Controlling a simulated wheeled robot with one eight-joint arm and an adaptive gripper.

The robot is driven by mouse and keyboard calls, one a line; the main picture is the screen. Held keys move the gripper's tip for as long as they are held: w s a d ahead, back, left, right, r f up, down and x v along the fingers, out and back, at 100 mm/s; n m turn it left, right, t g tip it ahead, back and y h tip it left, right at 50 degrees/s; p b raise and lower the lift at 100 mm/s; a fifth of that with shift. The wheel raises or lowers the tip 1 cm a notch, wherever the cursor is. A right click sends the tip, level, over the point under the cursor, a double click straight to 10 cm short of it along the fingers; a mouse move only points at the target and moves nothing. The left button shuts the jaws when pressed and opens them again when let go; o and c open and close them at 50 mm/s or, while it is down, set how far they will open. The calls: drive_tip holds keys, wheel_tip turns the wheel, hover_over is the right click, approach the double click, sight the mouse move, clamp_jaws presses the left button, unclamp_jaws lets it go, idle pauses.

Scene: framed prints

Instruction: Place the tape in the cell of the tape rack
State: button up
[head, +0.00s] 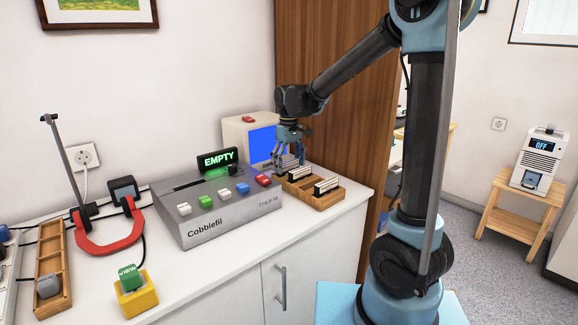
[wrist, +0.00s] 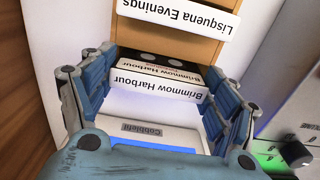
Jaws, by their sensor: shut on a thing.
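In the wrist view my gripper (wrist: 160,88) is shut on a dark tape (wrist: 150,68) with a white spine reading "Brimmow Harbour", upside down in the picture. The wooden tape rack (wrist: 172,39) is just beyond it. A second tape, "Lisquena Evenings" (wrist: 170,12), stands in the rack farther off. In the head view my gripper (head: 288,163) is over the left end of the tape rack (head: 322,204), where white-and-dark tapes show. I cannot tell whether the held tape touches the rack floor; its lower part is hidden.
The grey Cobblefil machine (head: 215,210) with coloured buttons and an "EMPTY" sign is left of the rack. A cream monitor (head: 235,130) with a blue screen stands behind. A brown wood panel (head: 330,75) rises behind the arm. The counter's front edge is close to the rack.

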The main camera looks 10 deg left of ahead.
sight(289, 162)
drive_tip(key=shift+f, duration=0.15)
drive_tip(key=o, duration=1.1)
wheel_tip(289, 162, up, 12)
drive_tip(key=shift+r, duration=0.15)
drive_tip(key=s+d+f+m, duration=0.2)
drive_tip(key=s+d, duration=0.2)
drive_tip(key=d, duration=0.3)
drive_tip(key=s+d+f+m+t, duration=0.1)
drive_tip(key=s+d, duration=0.2)
drive_tip(key=d, duration=0.4)
drive_tip(key=s+d+f+m, duration=0.2)
drive_tip(key=s+d, duration=0.2)
drive_tip(key=d, duration=0.4)
drive_tip(key=s+d+f+m, duration=0.1)
drive_tip(key=s+d+f, duration=0.2)
drive_tip(key=s+f, duration=0.1)
drive_tip(key=s+d+f+m, duration=0.2)
drive_tip(key=s+d+f, duration=0.2)
drive_tip(key=s+f, duration=0.1)
drive_tip(key=s+d+f+m+t, duration=0.1)
drive_tip(key=s+d+f, duration=0.2)
drive_tip(key=s+f, duration=0.1)
drive_tip(key=shift+s+d+f+m, duration=0.2)
drive_tip(key=shift+d+f+m, duration=0.1)
drive_tip(key=shift+f, duration=0.25)
